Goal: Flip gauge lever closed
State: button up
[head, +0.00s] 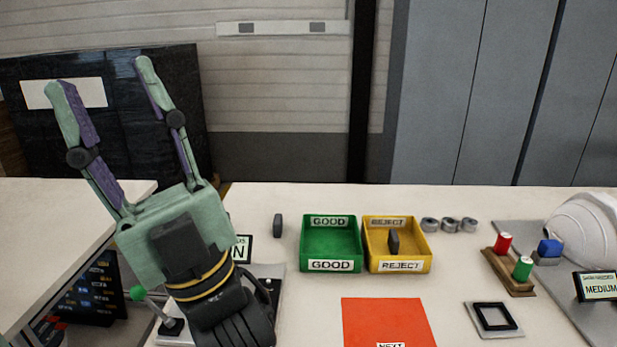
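My gripper (98,74) is raised at the left, pointing up, with its two fingers spread wide and nothing between them. A green ball knob (137,293) on a thin rod, apparently the gauge lever, sticks out to the left of my arm. My gripper is well above the knob and not touching it.
A green GOOD bin (330,265) and a yellow REJECT bin (399,266) with a dark part (393,242) inside stand mid-table. An upright dark part (278,225) stands left of them. A red mat (388,320) lies in front. A white helmet (590,235) is far right.

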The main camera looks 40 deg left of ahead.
aim_at(137, 292)
jog(key=u, duration=1.85)
